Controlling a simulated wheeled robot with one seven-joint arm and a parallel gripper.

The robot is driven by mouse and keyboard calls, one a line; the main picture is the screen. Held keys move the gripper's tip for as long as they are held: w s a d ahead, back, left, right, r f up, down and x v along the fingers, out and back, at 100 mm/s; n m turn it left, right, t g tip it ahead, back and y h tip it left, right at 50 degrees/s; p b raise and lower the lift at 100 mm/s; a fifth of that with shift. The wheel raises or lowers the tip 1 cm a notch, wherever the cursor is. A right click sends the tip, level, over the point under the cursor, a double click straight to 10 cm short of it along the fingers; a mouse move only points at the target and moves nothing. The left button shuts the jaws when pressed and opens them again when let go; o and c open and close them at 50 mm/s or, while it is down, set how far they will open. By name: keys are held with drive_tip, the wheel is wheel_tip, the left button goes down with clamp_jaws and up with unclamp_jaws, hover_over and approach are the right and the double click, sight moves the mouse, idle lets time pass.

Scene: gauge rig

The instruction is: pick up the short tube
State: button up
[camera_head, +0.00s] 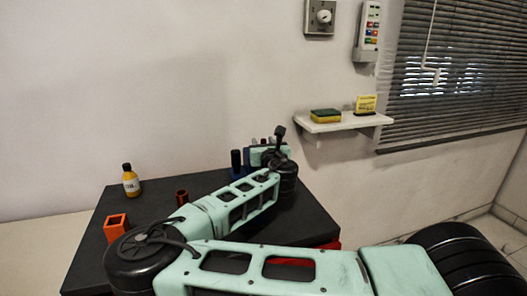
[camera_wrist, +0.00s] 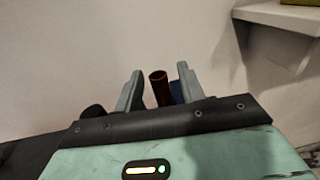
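In the head view my gripper (camera_head: 262,153) is over the far right part of the dark table, partly hidden by my wrist. A short dark red-brown tube (camera_head: 182,196) stands alone on the table left of my arm. I cannot tell which tube the task means.
A white wall shelf (camera_head: 343,122) holds a sponge (camera_head: 325,115). A wall stands close behind the table.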

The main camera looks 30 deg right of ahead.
clamp_jaws()
drive_tip(key=shift+s+r, duration=0.1)
